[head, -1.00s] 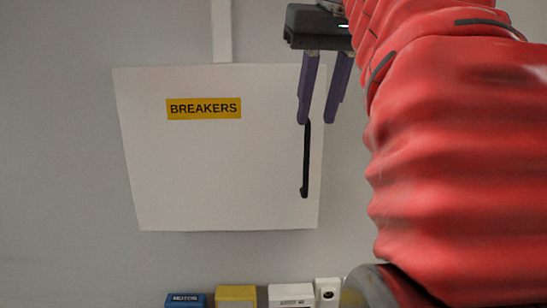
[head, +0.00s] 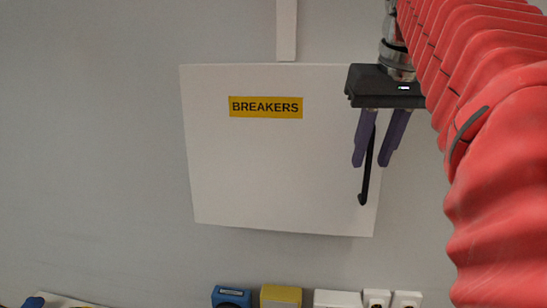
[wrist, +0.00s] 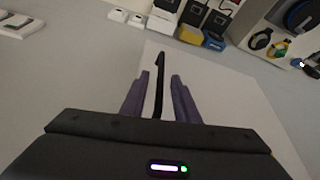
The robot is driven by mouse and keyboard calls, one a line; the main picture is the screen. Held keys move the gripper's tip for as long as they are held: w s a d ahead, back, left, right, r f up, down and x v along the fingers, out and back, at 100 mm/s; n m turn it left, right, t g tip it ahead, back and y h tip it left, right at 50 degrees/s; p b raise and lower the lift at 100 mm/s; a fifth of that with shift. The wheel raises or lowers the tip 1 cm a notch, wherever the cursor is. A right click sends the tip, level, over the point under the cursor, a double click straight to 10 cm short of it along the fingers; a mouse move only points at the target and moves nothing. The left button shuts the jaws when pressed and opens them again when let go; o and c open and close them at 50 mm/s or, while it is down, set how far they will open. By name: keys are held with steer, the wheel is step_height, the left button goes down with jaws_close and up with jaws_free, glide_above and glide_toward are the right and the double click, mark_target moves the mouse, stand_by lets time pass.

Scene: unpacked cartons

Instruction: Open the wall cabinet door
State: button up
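The wall cabinet (head: 270,175) is a white box with a yellow BREAKERS label (head: 265,107); its door looks shut. A black bar handle (head: 364,190) runs upright near the door's right edge. My gripper (head: 371,163) is open, its two purple fingers pointing down over the handle's upper part in the head view. In the wrist view the handle (wrist: 159,80) shows between the spread fingers (wrist: 158,90), with gaps on both sides. Whether the fingers reach deep enough around the bar is hard to tell. The handle's upper end is partly hidden in the head view.
A white conduit (head: 286,30) runs up the wall above the cabinet. Below it are a blue box (head: 231,297), a yellow box (head: 281,296) and white sockets (head: 391,299). In the wrist view, a shelf with headphones (wrist: 260,40) shows at top right. The wall left of the cabinet is clear.

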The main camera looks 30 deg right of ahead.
steer(key=shift+x, duration=1.45)
steer(key=shift+c, duration=0.3)
jaws_close()
